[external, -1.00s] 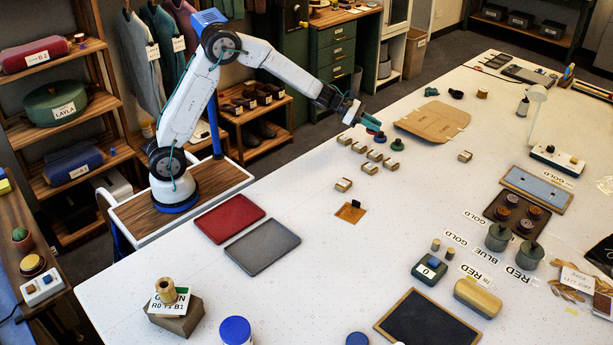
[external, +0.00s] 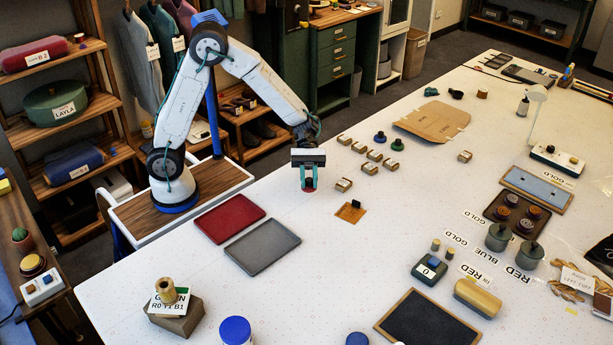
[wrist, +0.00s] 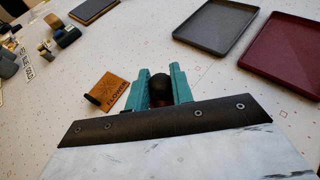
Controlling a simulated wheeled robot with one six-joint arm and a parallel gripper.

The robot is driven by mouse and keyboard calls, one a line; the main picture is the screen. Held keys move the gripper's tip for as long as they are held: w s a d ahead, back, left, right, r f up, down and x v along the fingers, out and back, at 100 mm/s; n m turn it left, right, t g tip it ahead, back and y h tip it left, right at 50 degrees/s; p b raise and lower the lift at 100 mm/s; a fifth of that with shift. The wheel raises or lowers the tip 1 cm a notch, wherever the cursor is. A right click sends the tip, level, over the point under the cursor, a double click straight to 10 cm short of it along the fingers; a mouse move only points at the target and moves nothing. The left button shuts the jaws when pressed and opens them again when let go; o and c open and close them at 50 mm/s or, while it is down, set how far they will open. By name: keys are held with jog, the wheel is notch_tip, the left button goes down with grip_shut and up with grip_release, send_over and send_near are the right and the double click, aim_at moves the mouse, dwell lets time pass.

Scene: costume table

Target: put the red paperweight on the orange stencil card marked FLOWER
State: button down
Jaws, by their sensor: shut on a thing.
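In the wrist view the card (wrist: 112,90) reads FLOWER and lies just left of the fingers.
A red tray (external: 228,217) and a grey tray (external: 262,248) lie to the left and front. Several small label blocks (external: 374,155) stand behind, with a blue (external: 380,137) and a green knobbed weight (external: 397,145).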

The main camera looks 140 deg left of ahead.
send_over(350, 212)
jog(key=shift+w+f, duration=0.1)
jog(key=shift+f, duration=2.35)
jog(key=shift+f, duration=0.1)
jog(key=c, duration=1.2)
grip_release()
jog(key=shift+a, duration=0.15)
jog(key=v, duration=1.2)
